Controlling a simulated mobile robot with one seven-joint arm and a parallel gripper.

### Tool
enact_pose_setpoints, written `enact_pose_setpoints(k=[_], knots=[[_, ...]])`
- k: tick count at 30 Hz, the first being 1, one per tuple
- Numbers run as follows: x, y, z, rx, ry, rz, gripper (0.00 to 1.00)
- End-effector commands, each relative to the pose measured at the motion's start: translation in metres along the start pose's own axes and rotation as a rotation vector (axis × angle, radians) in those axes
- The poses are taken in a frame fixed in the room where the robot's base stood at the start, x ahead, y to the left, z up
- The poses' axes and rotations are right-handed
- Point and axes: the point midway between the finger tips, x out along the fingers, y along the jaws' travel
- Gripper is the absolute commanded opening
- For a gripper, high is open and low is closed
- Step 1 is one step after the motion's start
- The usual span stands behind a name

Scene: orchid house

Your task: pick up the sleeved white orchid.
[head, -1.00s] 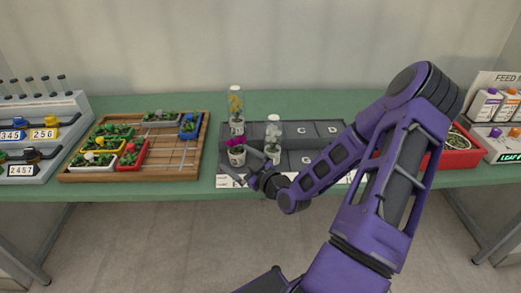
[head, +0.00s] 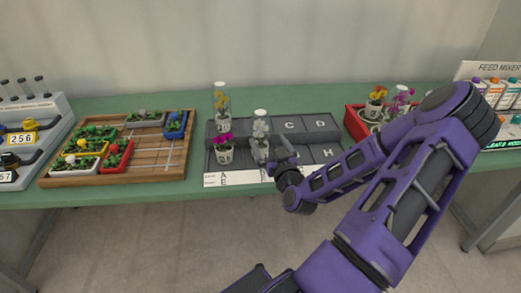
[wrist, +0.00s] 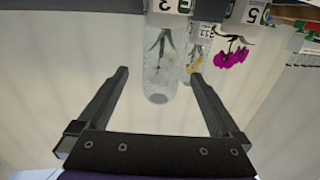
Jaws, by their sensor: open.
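The sleeved white orchid (head: 261,126) stands upright in its clear sleeve on the grey slotted tray (head: 318,153), in the left part of it. My gripper (head: 282,150) is just right of it in the head view, open and empty. In the wrist view, which looks upside down, the clear sleeve (wrist: 160,75) of the white orchid hangs from the top between my two open fingers (wrist: 159,73). It leans nearer the middle than either finger. I cannot tell how deep it sits between them.
A sleeved yellow orchid (head: 221,103) stands behind left, and an unsleeved magenta orchid (head: 224,153) beside it in front. A red crate (head: 356,124) with several orchids stands right, partly behind my arm. A wooden tray (head: 150,160) with coloured planters lies left. Tray slots C and D look empty.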

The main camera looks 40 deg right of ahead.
Motion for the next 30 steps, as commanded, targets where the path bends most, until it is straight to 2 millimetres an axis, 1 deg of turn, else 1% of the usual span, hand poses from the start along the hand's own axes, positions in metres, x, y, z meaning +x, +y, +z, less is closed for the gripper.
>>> enact_pose_setpoints(k=[1, 4, 7, 11, 14, 18, 21, 24, 30], knots=[[0.011, 0.0, 0.0, 0.001, 0.002, 0.0, 1.0], [0.028, 0.0, 0.0, 0.0, 0.002, -0.001, 1.0], [0.038, 0.0, 0.0, -0.001, 0.0, 0.0, 1.0], [0.045, -0.001, 0.001, 0.001, 0.0, 0.0, 1.0], [0.057, -0.002, 0.003, 0.001, 0.001, 0.0, 1.0], [0.079, -0.004, 0.005, 0.001, 0.001, 0.0, 1.0], [0.09, -0.004, 0.005, 0.0, 0.001, 0.0, 1.0], [0.094, -0.004, 0.005, 0.0, -0.001, -0.001, 1.0], [0.095, -0.004, 0.005, -0.001, -0.001, -0.001, 1.0]])
